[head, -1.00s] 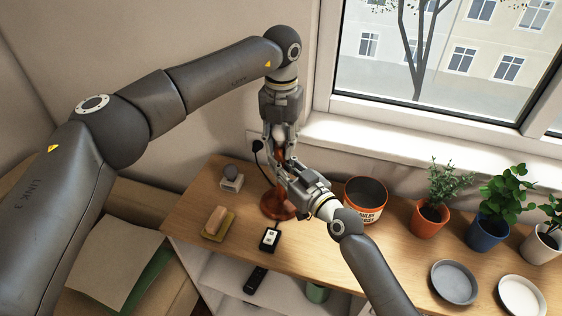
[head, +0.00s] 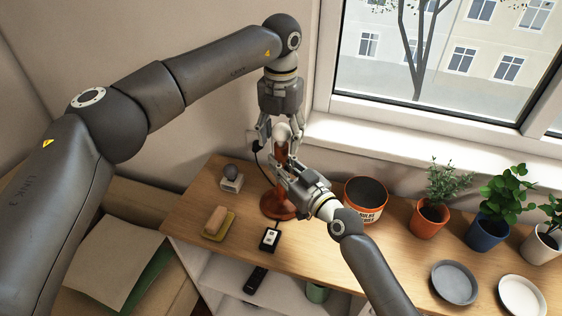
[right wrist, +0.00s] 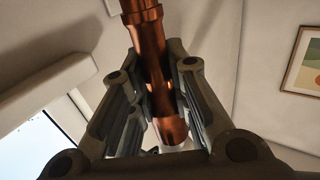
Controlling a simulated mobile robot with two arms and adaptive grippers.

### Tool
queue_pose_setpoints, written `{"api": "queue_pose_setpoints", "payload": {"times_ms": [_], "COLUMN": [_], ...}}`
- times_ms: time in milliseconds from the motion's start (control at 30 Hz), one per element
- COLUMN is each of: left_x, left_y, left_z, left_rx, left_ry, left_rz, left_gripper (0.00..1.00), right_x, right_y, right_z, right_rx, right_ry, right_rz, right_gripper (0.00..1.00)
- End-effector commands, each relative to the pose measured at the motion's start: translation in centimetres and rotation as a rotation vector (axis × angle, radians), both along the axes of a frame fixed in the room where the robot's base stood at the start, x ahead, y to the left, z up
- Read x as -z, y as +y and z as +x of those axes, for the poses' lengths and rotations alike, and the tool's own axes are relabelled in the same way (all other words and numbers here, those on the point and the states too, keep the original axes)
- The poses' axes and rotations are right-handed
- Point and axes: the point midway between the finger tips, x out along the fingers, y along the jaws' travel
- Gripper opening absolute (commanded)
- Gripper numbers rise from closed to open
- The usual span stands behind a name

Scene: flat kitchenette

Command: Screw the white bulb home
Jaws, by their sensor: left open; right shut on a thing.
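The copper-red lamp has a round base (head: 278,205) on the wooden counter and an upright stem, also seen in the right wrist view (right wrist: 155,60). The white bulb (head: 283,131) sits at the top of the stem; how far it is seated I cannot tell. My left gripper (head: 281,138) points down from above, open, with its fingers spread on either side of the bulb. My right gripper (head: 282,172) is shut on the lamp stem below the bulb. In the right wrist view, the stem runs between its fingers (right wrist: 160,100).
On the counter (head: 330,243) are a small grey-topped socket block (head: 231,178), a sponge on a yellow dish (head: 217,222), a black switch box (head: 270,238) and an orange tin (head: 365,200). Potted plants (head: 432,210) and two plates (head: 454,282) stand to the right.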

Motion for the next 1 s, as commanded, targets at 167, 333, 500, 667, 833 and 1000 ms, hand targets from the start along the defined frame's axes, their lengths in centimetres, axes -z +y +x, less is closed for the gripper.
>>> {"api": "queue_pose_setpoints", "payload": {"times_ms": [167, 333, 500, 667, 833, 1000], "left_x": [-4.0, -7.4, -9.4, -10.1, -10.1, -10.1], "left_y": [0.0, 0.1, 0.1, 0.1, 0.1, 0.1], "left_z": [0.1, 0.1, 0.1, 0.1, 0.0, 0.0], "left_rx": [-0.001, -0.002, 0.0, -0.001, 0.0, 0.0], "left_ry": [-0.004, -0.003, -0.001, 0.0, 0.0, 0.0], "left_rz": [-0.001, 0.0, 0.0, 0.0, 0.0, 0.0], "left_gripper": [0.56, 0.56, 0.56, 0.56, 0.56, 0.56], "right_x": [0.0, 0.0, 0.0, 0.0, 0.0, 0.0], "right_y": [-0.1, -0.1, -0.1, -0.1, -0.1, -0.1], "right_z": [0.0, 0.0, 0.0, 0.0, 0.0, 0.0], "right_rx": [0.002, 0.002, 0.002, 0.002, 0.002, 0.001], "right_ry": [-0.001, -0.001, -0.001, -0.001, -0.001, -0.001], "right_rz": [-0.001, -0.001, 0.0, 0.0, 0.0, 0.0], "right_gripper": [0.0, 0.0, 0.0, 0.0, 0.0, 0.31]}}
